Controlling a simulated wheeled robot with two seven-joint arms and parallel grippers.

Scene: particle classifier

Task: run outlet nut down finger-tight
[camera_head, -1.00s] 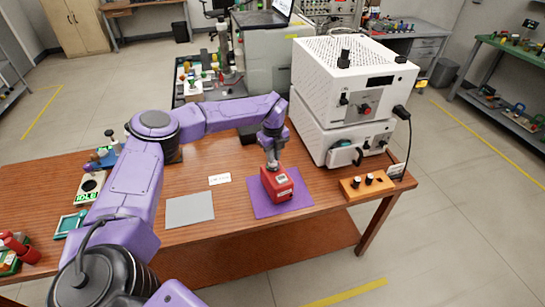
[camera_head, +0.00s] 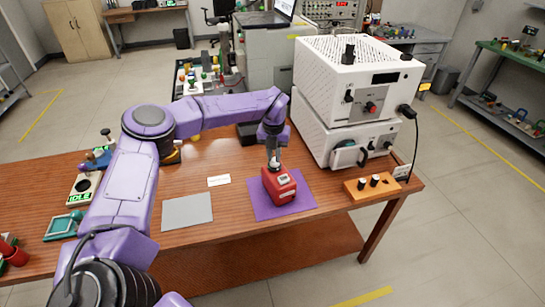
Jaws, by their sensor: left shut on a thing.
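A red box-shaped unit (camera_head: 280,188) with a pale label stands on a purple mat (camera_head: 262,210) near the right part of the wooden bench. My left gripper (camera_head: 272,162) points down at the top of this red unit, fingers close together. It is shut on a small part there, apparently the outlet nut. The nut is hidden by the fingers and too small to make out, so I cannot tell how it sits on the thread. My right gripper is not in view.
Two stacked white instruments (camera_head: 330,95) stand right behind the mat. An orange block (camera_head: 362,192) with black knobs sits at the bench's right end. A grey mat (camera_head: 187,212) and a white label card (camera_head: 219,181) lie left of the red unit. A dark block (camera_head: 247,133) stands behind.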

